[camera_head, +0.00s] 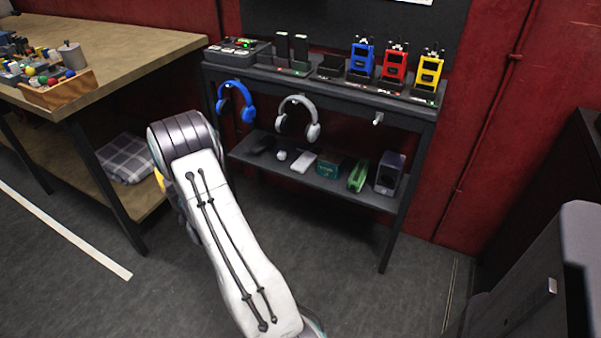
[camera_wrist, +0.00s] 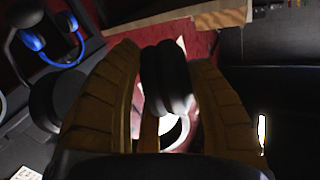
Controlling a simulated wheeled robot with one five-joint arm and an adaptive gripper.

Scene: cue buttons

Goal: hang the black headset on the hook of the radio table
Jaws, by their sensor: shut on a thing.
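The radio table (camera_head: 330,92) stands against the red wall. A blue headset (camera_head: 237,103) and a grey headset (camera_head: 299,117) hang from its front edge. To their right an empty pale hook (camera_head: 378,119) sticks out. In the wrist view my gripper (camera_wrist: 168,62) has its tan fingers on either side of the black headset (camera_wrist: 167,85), shut on it; a padded dark part shows between them. The rest of the headset is hard to make out. The blue headset also shows in the wrist view (camera_wrist: 33,40). In the head view my arm hides the gripper and the black headset.
Radios (camera_head: 361,58) in blue, red and yellow stand on the tabletop. The lower shelf (camera_head: 330,186) carries several small items, including a green one (camera_head: 358,174). A wooden workbench (camera_head: 120,52) is at left. A dark grey object (camera_head: 540,280) stands at right. Floor before the table is clear.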

